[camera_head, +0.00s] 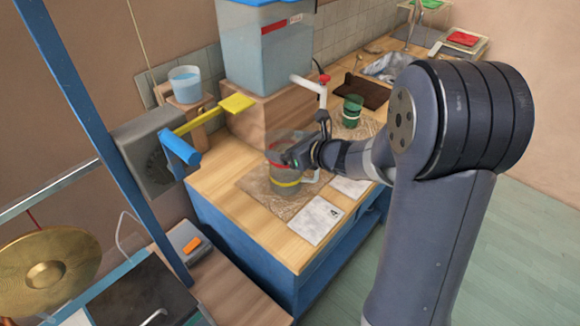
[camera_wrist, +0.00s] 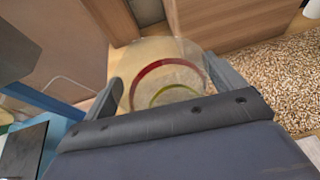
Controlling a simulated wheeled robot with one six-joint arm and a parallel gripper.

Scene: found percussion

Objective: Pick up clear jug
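The clear jug (camera_head: 284,178) has a red band and a yellow band. In the wrist view the jug (camera_wrist: 168,82) sits between the two fingers of my gripper (camera_wrist: 165,85), one finger on each side. The fingers are spread wide around it. Whether they touch its wall is hard to tell.
A green cup (camera_head: 352,110) is behind my wrist. A card marked 4 (camera_head: 315,220) lies in front. A yellow paddle (camera_head: 237,103) juts in from the left.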

